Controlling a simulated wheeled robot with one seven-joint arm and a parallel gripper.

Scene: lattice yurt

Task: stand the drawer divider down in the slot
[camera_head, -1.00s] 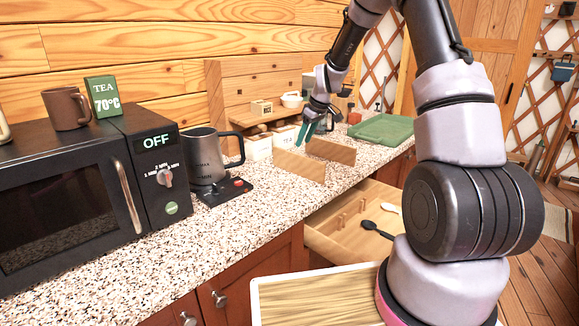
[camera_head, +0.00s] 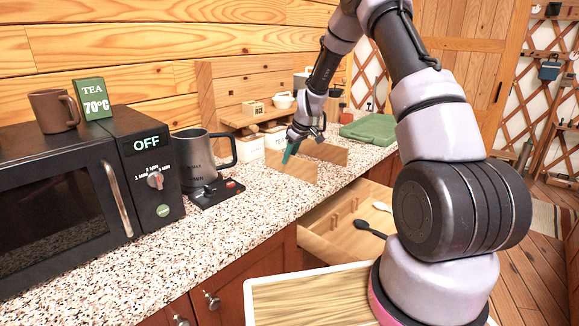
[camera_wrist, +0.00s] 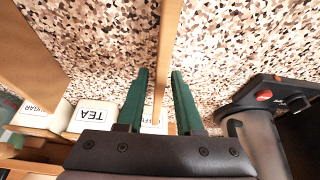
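Two upright wooden boards stand on the speckled counter, a near one (camera_head: 286,168) and a far one (camera_head: 330,152); which is the drawer divider I cannot tell for sure. My gripper (camera_head: 290,154), with green fingers, is at the top of the near board. In the wrist view the fingers (camera_wrist: 160,88) are apart, with the near board's thin edge (camera_wrist: 168,30) between them and a gap on the left side. The other board (camera_wrist: 28,60) is at the left. The pulled-out drawer (camera_head: 322,243) has small wooden strips (camera_head: 346,212) inside; the slot is not clearly visible.
A black spoon (camera_head: 368,228) and a pale spoon (camera_head: 382,207) lie in the drawer. A kettle (camera_head: 203,157) on its base and a microwave (camera_head: 70,205) stand left. Canisters (camera_wrist: 94,115) are behind the boards; a green tray (camera_head: 372,129) lies beyond. The front counter is clear.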

